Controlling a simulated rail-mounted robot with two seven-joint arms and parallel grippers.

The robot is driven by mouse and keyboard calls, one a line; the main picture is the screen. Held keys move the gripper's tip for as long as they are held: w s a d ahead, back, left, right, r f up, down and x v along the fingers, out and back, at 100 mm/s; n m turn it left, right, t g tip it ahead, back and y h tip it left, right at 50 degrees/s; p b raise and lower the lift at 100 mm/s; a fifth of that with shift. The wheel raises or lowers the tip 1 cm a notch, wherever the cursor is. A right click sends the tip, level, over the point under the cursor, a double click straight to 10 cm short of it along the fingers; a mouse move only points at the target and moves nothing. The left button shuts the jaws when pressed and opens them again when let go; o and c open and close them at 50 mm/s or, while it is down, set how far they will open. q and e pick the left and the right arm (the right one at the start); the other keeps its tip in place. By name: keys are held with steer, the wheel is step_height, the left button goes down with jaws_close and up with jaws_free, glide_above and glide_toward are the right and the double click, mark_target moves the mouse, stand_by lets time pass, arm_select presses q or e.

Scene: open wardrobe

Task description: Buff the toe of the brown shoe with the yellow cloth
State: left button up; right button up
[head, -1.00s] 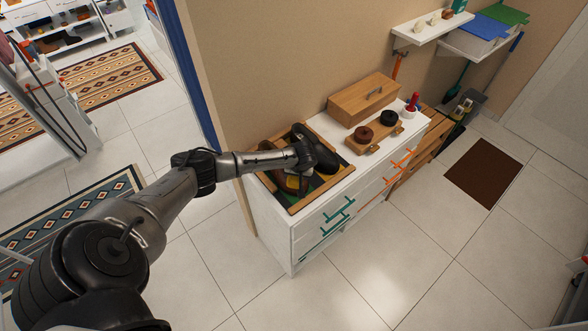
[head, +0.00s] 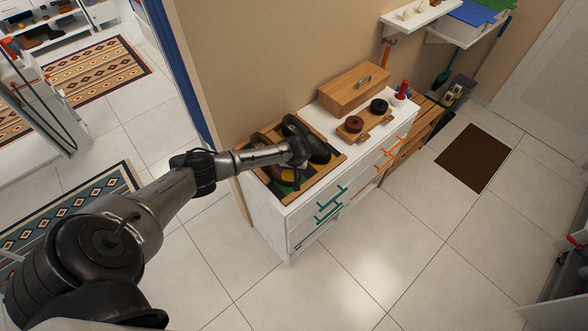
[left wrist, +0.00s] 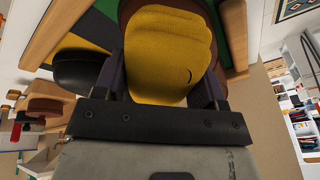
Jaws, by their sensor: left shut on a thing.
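The brown shoe (head: 260,140) lies in a wooden tray on the white dresser, partly hidden behind my left arm. My left gripper (left wrist: 165,88) is shut on the yellow cloth (left wrist: 168,50). In the head view the cloth (head: 287,175) shows as a small yellow patch under the gripper (head: 290,168). In the left wrist view the cloth lies over a brown surface of the shoe (left wrist: 128,8), which shows around its edges. The cloth seems to touch the shoe, but the contact itself is hidden. My right gripper is not in view.
A black shoe (head: 318,150) lies beside the brown one in the tray (head: 318,178). To the right are a wooden box (head: 352,88), a board with brown and black round tins (head: 354,125), and a red-handled item (head: 402,88). The wall is close behind.

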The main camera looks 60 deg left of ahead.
arm_select(q)
steer(key=shift+s+a+r, duration=0.1)
steer(key=shift+s+a, duration=0.15)
steer(key=shift+a, duration=0.75)
steer(key=shift+s+a+r, duration=0.1)
steer(key=shift+s+a, duration=0.1)
steer(key=shift+a, duration=0.8)
steer(key=shift+s+a+r, duration=0.1)
steer(key=shift+a+r, duration=0.05)
steer(key=shift+a, duration=0.4)
steer(key=shift+s+a+r, duration=0.1)
steer(key=shift+a, duration=0.45)
steer(key=shift+r+p, duration=0.1)
steer(key=shift+p, duration=0.3)
steer(key=shift+p+v, duration=0.85)
steer(key=shift+p, duration=0.1)
steer(key=shift+w+d+r+p, duration=0.1)
steer(key=shift+r+p, duration=0.65)
steer(key=shift+p, duration=0.1)
steer(key=shift+p+v, duration=1.05)
steer(key=shift+p, duration=0.15)
steer(key=shift+w+r+p, duration=0.15)
steer(key=shift+r+p, duration=0.3)
steer(key=shift+p, duration=0.1)
